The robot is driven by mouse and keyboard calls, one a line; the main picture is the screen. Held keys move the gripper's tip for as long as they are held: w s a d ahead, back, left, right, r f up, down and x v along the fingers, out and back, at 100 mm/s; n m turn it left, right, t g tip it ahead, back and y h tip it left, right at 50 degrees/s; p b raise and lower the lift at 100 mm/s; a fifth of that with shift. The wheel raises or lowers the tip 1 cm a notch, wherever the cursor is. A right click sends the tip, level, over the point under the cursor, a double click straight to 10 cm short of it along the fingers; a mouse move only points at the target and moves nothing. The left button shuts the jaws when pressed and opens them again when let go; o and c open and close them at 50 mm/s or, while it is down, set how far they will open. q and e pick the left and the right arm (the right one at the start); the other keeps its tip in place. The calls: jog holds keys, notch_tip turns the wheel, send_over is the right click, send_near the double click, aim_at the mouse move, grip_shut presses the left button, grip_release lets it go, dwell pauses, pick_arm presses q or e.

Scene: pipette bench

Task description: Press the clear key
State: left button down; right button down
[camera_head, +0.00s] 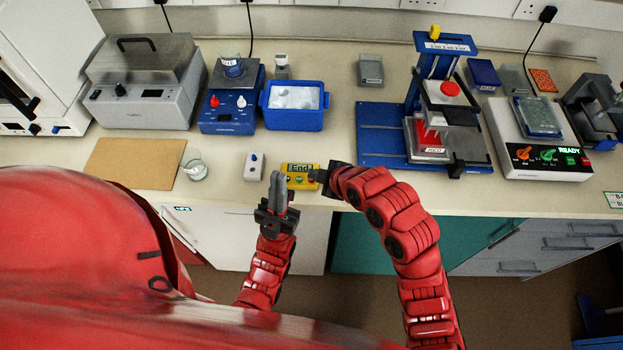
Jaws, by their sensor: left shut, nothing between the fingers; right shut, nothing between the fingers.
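A small yellow timer (299,169) lies near the bench's front edge, its display reading "End". Its keys are small and partly covered by my grippers, and I cannot tell which one is the clear key. My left gripper (280,176) is shut and empty, its fingers pointing away from me at the timer's left front corner. My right gripper (317,175) is shut and empty, reaching in from the right at the timer's right end. I cannot tell whether either gripper touches the timer.
A small white device (254,167) stands just left of the timer, with a glass beaker (196,170) and brown board (134,163) further left. A blue tub (294,117) stands behind. A blue press stand (380,138) is to the right. Bare bench lies between.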

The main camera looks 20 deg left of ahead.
jog(key=shift+f+b, duration=0.4)
dwell(0.6)
jog(key=shift+r, duration=0.65)
notch_tip(320, 180, up, 6)
jog(key=p, duration=0.1)
dwell(0.5)
dwell(0.8)
